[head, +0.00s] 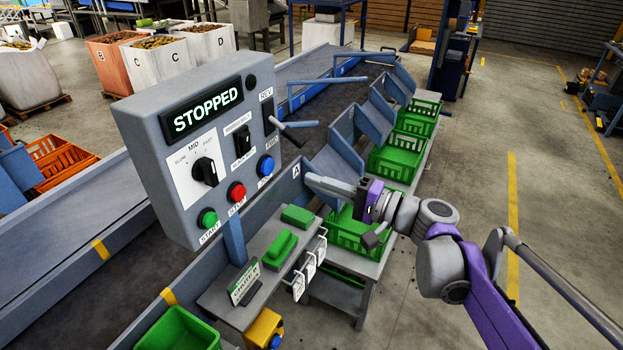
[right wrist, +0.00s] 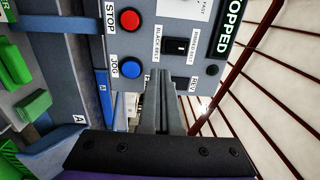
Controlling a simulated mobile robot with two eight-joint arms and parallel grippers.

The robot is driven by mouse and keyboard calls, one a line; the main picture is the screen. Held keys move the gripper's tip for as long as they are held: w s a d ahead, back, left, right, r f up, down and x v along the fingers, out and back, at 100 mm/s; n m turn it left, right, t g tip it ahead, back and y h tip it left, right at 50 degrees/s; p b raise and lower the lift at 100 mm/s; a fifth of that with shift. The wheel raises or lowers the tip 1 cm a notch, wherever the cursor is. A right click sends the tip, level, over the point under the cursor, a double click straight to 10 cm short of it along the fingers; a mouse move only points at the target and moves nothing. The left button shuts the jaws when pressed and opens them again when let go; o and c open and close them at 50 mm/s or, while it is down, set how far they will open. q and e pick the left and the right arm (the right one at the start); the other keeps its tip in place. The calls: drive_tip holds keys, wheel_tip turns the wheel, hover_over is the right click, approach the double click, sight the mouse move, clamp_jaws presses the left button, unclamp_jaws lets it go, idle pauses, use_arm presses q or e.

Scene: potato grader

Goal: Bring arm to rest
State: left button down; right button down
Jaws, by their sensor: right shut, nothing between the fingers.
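My right gripper (head: 312,181) is shut and empty, in front of the blue chute marked A, to the right of and below the grey control panel (head: 153,128). In the right wrist view its closed fingers (right wrist: 165,75) point toward the panel and overlap its lower edge; the exact gap cannot be told. The panel display (head: 205,108) reads STOPPED. Below it are a dial (head: 205,171), a black switch (head: 242,140), and green, red and blue buttons. A lever (head: 291,124) stands out at the panel's right side. My left gripper is not in view.
A small grey shelf (head: 245,312) with green blocks (head: 279,250) lies below the panel. Green crates (head: 397,158) stand on a bench beside the conveyor (head: 310,68) and its blue chutes. Open floor (head: 480,180) lies right of the bench.

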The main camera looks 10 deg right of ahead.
idle(0.3)
drive_tip(key=s+a+f+n+g+h, duration=0.2)
drive_tip(key=s+f+n+g+h, duration=0.3)
drive_tip(key=s+f, duration=0.85)
drive_tip(key=s+d+f+n+h, duration=0.2)
drive_tip(key=s+d+f+h, duration=0.7)
drive_tip(key=d+f, duration=0.2)
drive_tip(key=shift+s+d+f+h, duration=0.25)
drive_tip(key=shift+f+h, duration=0.15)
drive_tip(key=shift+f, duration=0.4)
